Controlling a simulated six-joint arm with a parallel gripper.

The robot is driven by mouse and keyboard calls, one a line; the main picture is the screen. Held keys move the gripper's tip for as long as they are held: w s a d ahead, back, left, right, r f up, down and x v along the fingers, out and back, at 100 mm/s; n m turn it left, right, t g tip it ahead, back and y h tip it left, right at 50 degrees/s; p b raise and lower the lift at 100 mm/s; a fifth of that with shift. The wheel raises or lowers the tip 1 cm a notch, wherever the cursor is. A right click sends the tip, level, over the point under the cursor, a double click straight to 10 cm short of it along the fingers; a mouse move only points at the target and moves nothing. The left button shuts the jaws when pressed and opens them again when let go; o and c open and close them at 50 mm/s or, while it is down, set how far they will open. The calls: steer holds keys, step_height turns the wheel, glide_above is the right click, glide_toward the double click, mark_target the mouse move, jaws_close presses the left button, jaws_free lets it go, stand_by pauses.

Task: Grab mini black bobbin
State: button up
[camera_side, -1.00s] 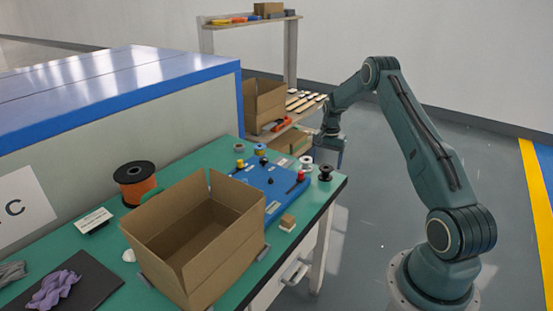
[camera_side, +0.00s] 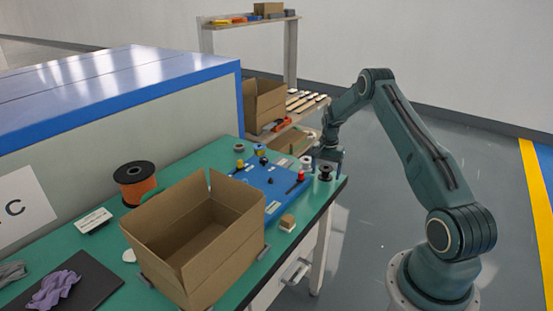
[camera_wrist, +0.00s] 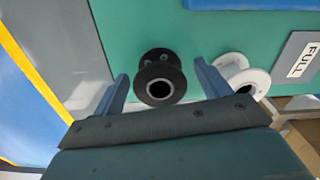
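The mini black bobbin (camera_side: 325,173) stands upright at the right end of the green table. It also shows in the wrist view (camera_wrist: 160,77), between and a little beyond the fingers. My gripper (camera_side: 324,160) is at the bobbin, partly overlapping it in the side view. In the wrist view my gripper (camera_wrist: 160,88) is open, one finger left of the bobbin and one right, with gaps on both sides. The right finger is close to a white bobbin (camera_wrist: 242,76).
The white bobbin also shows beside the black one in the side view (camera_side: 306,163). A blue board (camera_side: 275,182) with small spools lies to the left. A "FULL" label (camera_wrist: 303,58) lies right of the white bobbin. An open cardboard box (camera_side: 150,243) stands nearer the camera.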

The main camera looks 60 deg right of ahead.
steer(key=c, duration=1)
steer(key=shift+r, duration=0.1)
step_height(320, 180, up, 20)
steer(key=shift+f, duration=0.1)
steer(key=shift+w, duration=0.1)
stand_by(0.5)
